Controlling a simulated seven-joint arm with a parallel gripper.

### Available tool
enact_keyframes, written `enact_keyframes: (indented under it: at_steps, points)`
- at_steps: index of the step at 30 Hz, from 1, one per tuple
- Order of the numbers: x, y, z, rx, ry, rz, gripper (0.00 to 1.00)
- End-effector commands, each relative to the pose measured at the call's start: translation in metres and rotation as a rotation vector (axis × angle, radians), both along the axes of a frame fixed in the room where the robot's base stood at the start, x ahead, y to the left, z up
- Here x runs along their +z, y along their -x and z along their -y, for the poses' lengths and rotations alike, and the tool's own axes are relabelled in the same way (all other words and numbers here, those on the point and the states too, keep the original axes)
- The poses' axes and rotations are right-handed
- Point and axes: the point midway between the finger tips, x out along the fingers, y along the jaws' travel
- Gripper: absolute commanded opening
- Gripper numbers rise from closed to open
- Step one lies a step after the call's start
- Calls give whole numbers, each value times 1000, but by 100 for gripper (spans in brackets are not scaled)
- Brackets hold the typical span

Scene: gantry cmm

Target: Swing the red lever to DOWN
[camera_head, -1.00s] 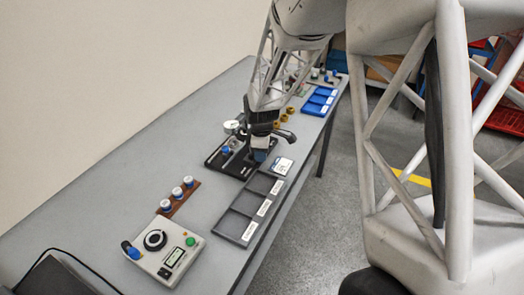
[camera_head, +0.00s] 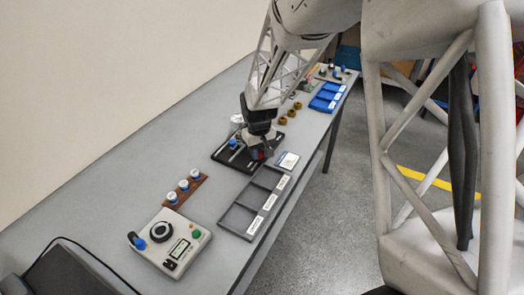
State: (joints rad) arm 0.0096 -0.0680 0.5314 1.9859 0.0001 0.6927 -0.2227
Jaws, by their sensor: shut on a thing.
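My gripper (camera_head: 258,152) is low over the right part of a black plate (camera_head: 220,155) on the bench. Its jaws are shut on a small red piece (camera_head: 259,155), which looks like the handle of the red lever. Most of the lever, and any position marks beside it, are hidden by the gripper or too small to read. A blue knob (camera_head: 233,144) on the same plate shows left of the gripper.
Brass rings (camera_head: 290,113) and a blue tray (camera_head: 327,97) are behind. A control box (camera_head: 170,243) stands at the front.

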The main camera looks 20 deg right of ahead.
Motion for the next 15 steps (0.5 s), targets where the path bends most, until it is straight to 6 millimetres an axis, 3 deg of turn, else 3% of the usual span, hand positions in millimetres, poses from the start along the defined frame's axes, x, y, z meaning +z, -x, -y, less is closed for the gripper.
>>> enact_keyframes:
  at_steps: [15]
  points:
    - [1, -3, -9, -223, 0, 2, 2]
